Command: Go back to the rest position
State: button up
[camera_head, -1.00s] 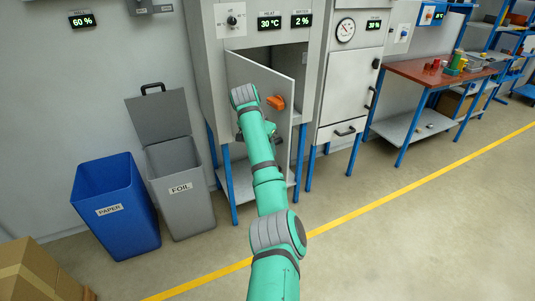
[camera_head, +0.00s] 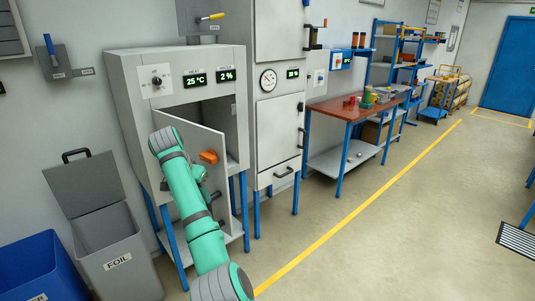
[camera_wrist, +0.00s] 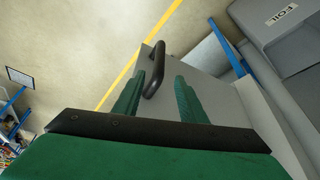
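My gripper (camera_wrist: 160,84) shows in the wrist view with its two green fingers apart. A dark curved handle (camera_wrist: 153,72) on a grey door panel (camera_wrist: 208,85) lies between the fingers, closer to the left one; I cannot tell whether they touch. In the head view my green arm reaches to the grey cabinet (camera_head: 122,85), whose door (camera_head: 192,135) stands open. An orange latch (camera_head: 208,157) is on the door. My gripper is mostly hidden behind my arm there. The cabinet displays read 25 °C (camera_head: 195,80) and 2 % (camera_head: 227,75).
A grey FOIL bin (camera_head: 118,262) with its lid up and a blue bin (camera_head: 40,265) stand at the left. A second cabinet (camera_head: 278,130) and a red-topped workbench (camera_head: 345,108) stand to the right. The floor beyond the yellow line (camera_head: 350,222) is largely clear.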

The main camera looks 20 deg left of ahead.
jog(key=s+d+f+n+y, duration=0.1)
jog(key=s+d+f+y, duration=0.1)
jog(key=f, duration=1.1)
jog(key=s+d+f+n+y, duration=0.1)
jog(key=f, duration=1.3)
jog(key=s+d+f+m+t+y, duration=0.1)
jog(key=s+d+f+t+y, duration=0.15)
jog(key=s+d+f, duration=1)
jog(key=s+d+f+m+t+h, duration=0.1)
jog(key=s+d+t, duration=0.1)
jog(key=s+d, duration=0.7)
jog(key=s+d+t+h, duration=0.1)
jog(key=s+d+t, duration=0.35)
jog(key=s, duration=0.75)
jog(key=s+d+r+t+h, duration=0.1)
jog(key=s+d+r, duration=0.5)
jog(key=s+r, duration=0.2)
jog(key=s+d+r+h, duration=0.2)
jog(key=s+d+r, duration=0.5)
jog(key=s+r, duration=0.2)
jog(key=shift+r+n+t, duration=0.4)
jog(key=shift+r, duration=0.3)
